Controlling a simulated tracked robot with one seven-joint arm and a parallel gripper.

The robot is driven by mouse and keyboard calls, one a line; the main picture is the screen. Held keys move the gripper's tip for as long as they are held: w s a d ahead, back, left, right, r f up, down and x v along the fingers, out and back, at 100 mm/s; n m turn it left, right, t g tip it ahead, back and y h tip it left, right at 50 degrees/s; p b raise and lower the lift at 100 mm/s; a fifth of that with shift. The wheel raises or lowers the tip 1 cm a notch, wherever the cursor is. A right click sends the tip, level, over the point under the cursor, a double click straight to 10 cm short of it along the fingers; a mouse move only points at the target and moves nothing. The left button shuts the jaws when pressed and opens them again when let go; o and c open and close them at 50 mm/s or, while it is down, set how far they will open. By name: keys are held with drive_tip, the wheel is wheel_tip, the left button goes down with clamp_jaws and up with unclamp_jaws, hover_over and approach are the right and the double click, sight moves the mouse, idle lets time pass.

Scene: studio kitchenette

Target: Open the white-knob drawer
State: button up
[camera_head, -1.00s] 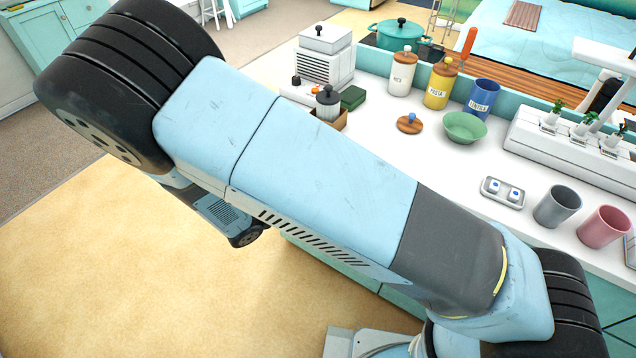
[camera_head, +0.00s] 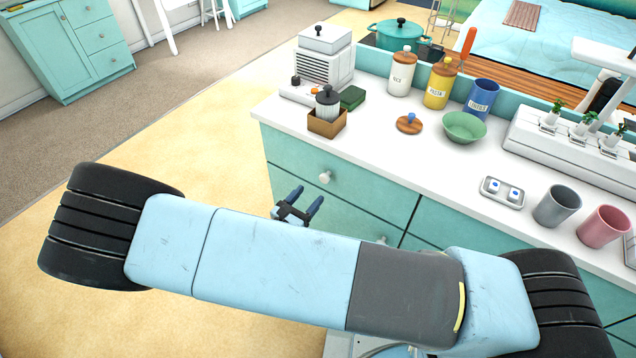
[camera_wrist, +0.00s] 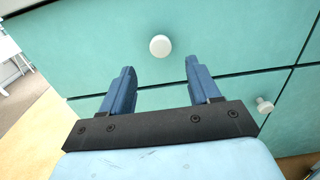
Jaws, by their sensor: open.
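A teal drawer front (camera_head: 362,189) with a round white knob (camera_head: 324,177) is on the left end of the counter, and it is shut. In the wrist view the white knob (camera_wrist: 160,45) sits just beyond and above the fingertips, roughly midway between them. My gripper (camera_head: 303,197) is open and empty, in front of the cabinet and a little below the knob in the head view. Its two blue fingers (camera_wrist: 160,75) point at the drawer front. The knob appears apart from both fingers.
A second white knob (camera_wrist: 264,104) is lower right, on another front. The white counter (camera_head: 400,165) above holds a wooden box (camera_head: 326,122), a green bowl (camera_head: 464,127) and several jars and cups. The beige floor (camera_head: 200,130) left of the cabinet is clear.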

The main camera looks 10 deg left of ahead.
sight(323, 180)
drive_tip(key=x, duration=0.7)
